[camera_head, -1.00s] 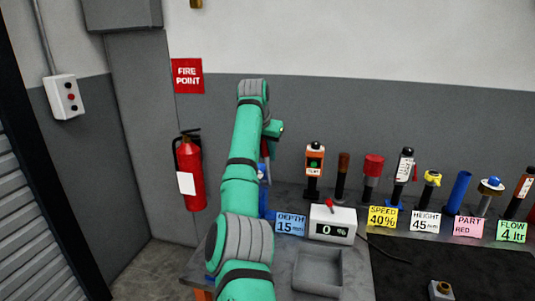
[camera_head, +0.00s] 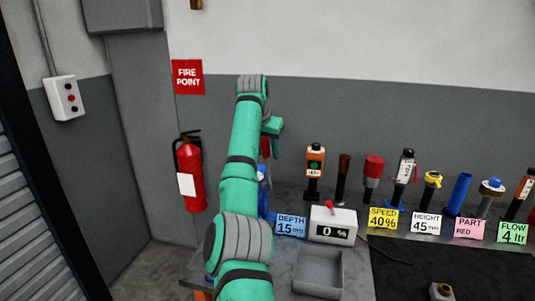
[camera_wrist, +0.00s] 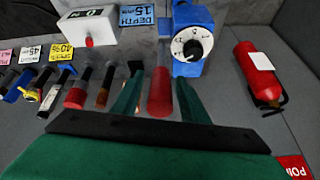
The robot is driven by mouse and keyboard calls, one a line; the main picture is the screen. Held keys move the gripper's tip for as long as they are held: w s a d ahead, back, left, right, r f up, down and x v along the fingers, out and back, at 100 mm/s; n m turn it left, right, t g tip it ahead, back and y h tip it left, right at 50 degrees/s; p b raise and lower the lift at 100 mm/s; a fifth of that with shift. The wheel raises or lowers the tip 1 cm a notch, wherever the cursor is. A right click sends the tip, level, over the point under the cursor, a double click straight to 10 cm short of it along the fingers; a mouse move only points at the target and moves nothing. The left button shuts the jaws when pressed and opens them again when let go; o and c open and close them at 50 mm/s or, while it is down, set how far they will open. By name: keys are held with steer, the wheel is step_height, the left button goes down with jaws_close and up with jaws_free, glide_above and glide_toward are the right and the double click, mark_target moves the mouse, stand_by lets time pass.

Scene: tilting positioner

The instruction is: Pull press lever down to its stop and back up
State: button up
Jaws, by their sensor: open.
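A red cylindrical lever grip (camera_wrist: 160,92) stands between the two green fingers of my gripper (camera_wrist: 157,78) in the wrist view. The fingers are open, one on each side of the grip, with a visible gap on both sides. A blue body with a white dial (camera_wrist: 192,43) is beside the grip in the wrist view. In the head view, my arm hides most of this blue body (camera_head: 262,192), and a bit of the red grip (camera_head: 265,148) shows beside my green gripper (camera_head: 272,128). The lever's pivot is not clear.
A row of upright tools, including a red-topped one (camera_head: 373,168), stands along the bench back behind label cards. A white display box reading 0 % (camera_head: 332,224) and a grey tray (camera_head: 318,272) are to the right of my arm. A fire extinguisher (camera_head: 190,175) hangs at left.

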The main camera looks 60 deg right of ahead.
steer(key=w+v, duration=0.1)
steer(key=v, duration=0.8)
steer(key=shift+s, duration=0.5)
